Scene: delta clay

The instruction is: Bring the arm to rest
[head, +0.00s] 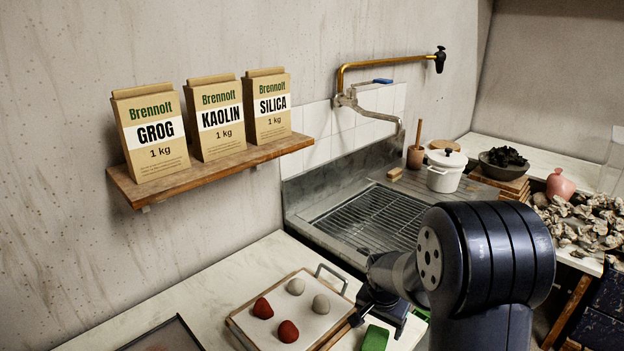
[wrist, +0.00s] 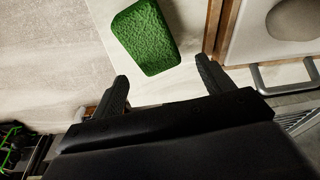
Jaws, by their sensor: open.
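My gripper (wrist: 162,88) is open and empty in the wrist view, its two dark fingers spread apart. A green sponge-like block (wrist: 146,38) lies on the pale counter just beyond the fingertips, apart from them. In the head view my arm reaches in from the lower right, with the gripper (head: 383,318) low over the counter beside the tray. The green block (head: 375,338) shows partly there, at the bottom edge. The fingertips are hard to make out in the head view.
A wooden-edged tray (head: 262,335) with red and grey clay balls stands left of my gripper. A metal sink (head: 370,215) lies behind, with a brass tap (head: 390,61) above. A shelf (head: 212,172) holds three bags. Shells (head: 580,225) and a white pot (head: 445,175) are at right.

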